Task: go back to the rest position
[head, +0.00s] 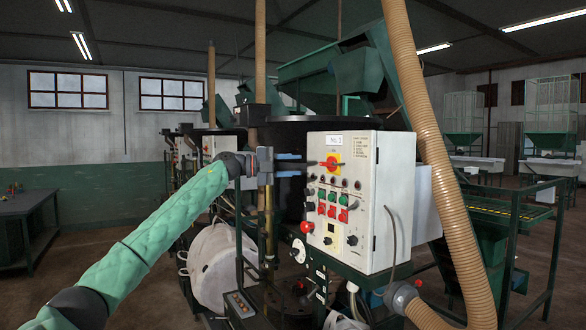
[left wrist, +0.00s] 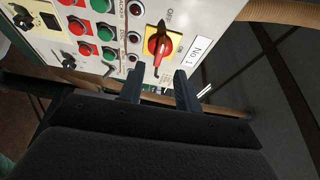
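My left gripper (head: 292,165) is at the end of the green-sleeved arm, just left of the white control box (head: 340,250). Its two fingers are apart with nothing between them, as the left wrist view (left wrist: 157,84) also shows. The red rotary switch on its yellow plate (head: 331,163) is a short way to the right of the fingertips. In the left wrist view the switch (left wrist: 158,44) lies just beyond the fingertips, with a visible gap. My right gripper is not in view.
A ribbed tan hose (head: 440,160) runs down right of the control box. A dark round vessel (head: 290,125) stands behind the gripper, with a white bulk bag (head: 213,268) below. A dark table (head: 22,212) stands at far left, with open floor between.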

